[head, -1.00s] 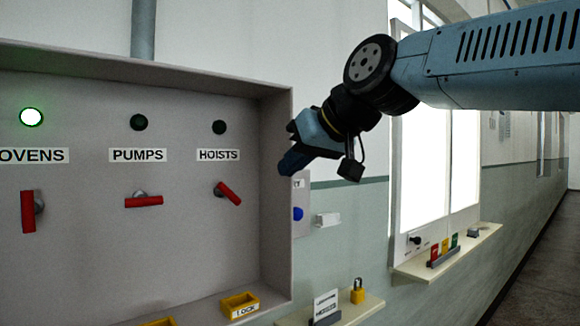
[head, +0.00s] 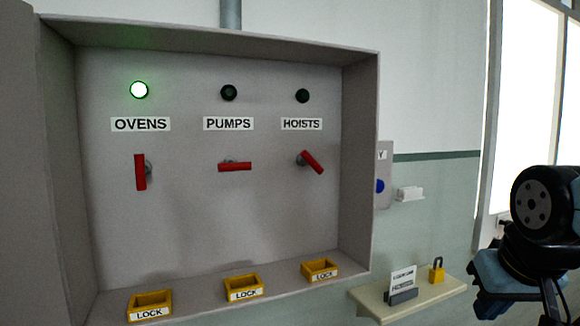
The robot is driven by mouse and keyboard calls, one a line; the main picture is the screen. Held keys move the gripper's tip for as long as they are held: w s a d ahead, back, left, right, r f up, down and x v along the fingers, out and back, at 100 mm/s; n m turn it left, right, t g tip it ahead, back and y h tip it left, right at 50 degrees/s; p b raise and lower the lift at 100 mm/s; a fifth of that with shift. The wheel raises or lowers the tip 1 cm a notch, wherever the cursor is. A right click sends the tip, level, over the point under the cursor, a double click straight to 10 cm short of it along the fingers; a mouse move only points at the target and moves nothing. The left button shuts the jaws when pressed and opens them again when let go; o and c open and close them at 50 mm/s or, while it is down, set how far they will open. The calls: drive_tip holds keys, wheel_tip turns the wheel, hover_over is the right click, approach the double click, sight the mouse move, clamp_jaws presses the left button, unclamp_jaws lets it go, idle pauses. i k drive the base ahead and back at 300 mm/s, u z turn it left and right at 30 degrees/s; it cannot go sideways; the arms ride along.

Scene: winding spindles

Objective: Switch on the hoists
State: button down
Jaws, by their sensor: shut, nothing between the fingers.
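The red hoists handle (head: 312,162) sits under the HOISTS label (head: 301,124) inside the grey switch box (head: 359,170). It slants, running from upper left down to lower right. The hoists lamp (head: 303,96) above it is dark. My gripper (head: 482,308) is at the lower right of the head view, outside the box and well apart from the handle. It is shut and empty, with its tips pointing down near the picture's bottom edge.
The ovens handle (head: 140,172) is upright under a lit green lamp (head: 139,90). The pumps handle (head: 235,167) is level under a dark lamp (head: 228,93). Yellow LOCK trays (head: 243,289) line the box floor. A shelf (head: 440,293) holds a yellow padlock (head: 437,271).

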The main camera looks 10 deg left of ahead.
sight(304, 158)
drive_tip(key=z, duration=0.7)
drive_tip(key=k, duration=1.5)
drive_tip(key=u, duration=0.7)
drive_tip(key=i, duration=1)
drive_tip(key=z, duration=0.1)
